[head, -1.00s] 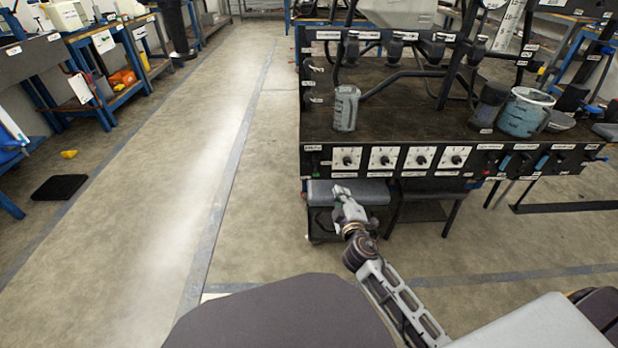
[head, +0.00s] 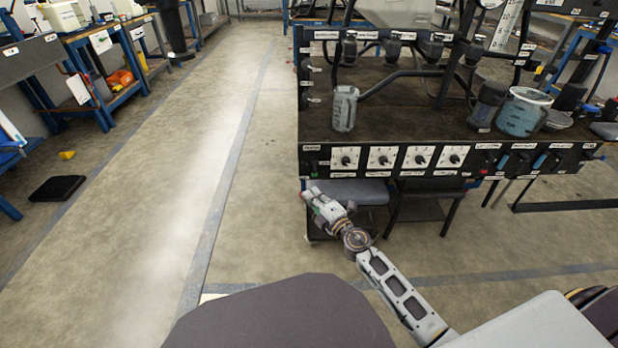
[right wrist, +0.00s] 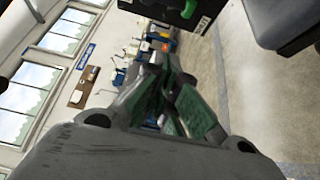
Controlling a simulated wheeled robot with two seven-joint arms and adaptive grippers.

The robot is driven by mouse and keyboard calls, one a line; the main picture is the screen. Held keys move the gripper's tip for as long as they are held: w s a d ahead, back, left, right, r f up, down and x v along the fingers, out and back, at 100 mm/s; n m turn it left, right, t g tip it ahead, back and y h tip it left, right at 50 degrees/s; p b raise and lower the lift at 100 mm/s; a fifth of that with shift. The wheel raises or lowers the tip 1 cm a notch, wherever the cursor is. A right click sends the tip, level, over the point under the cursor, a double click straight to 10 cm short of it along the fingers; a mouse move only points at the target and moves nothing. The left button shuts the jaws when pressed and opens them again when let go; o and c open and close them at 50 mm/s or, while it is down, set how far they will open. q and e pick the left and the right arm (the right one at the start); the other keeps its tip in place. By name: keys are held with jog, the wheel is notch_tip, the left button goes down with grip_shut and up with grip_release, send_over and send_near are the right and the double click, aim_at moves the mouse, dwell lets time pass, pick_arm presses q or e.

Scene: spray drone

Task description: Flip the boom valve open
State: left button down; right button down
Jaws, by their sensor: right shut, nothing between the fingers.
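The black bench's front panel (head: 480,160) carries several white-plated dials, a red lever (head: 489,161) and blue levers, one of them here (head: 541,161). The labels are too small to read, so I cannot tell which handle is the boom valve. My right gripper (head: 308,193) is shut and empty, just below the panel's left end and apart from the dials. In the right wrist view its green-padded fingers (right wrist: 173,92) point toward open room, and a black box corner with a small green part (right wrist: 189,9) shows at the top. My left gripper is out of view.
A grey jar (head: 344,108) and a blue-filled bucket (head: 523,112) stand on the bench top among black pipes. A grey-topped stool (head: 357,191) is under the bench, close to my right gripper.

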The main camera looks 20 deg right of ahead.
jog(key=shift+w, duration=0.2)
jog(key=w+d+b, duration=0.1)
jog(key=w+b, duration=0.1)
jog(key=w, duration=0.7)
jog(key=shift+d, duration=0.25)
dwell(0.8)
dwell(0.4)
jog(key=shift+p, duration=0.35)
jog(key=shift+p, duration=0.35)
jog(key=shift+s+d+f+n+g+p, duration=0.1)
jog(key=shift+d+n+g+p, duration=0.4)
jog(key=shift+p, duration=1.1)
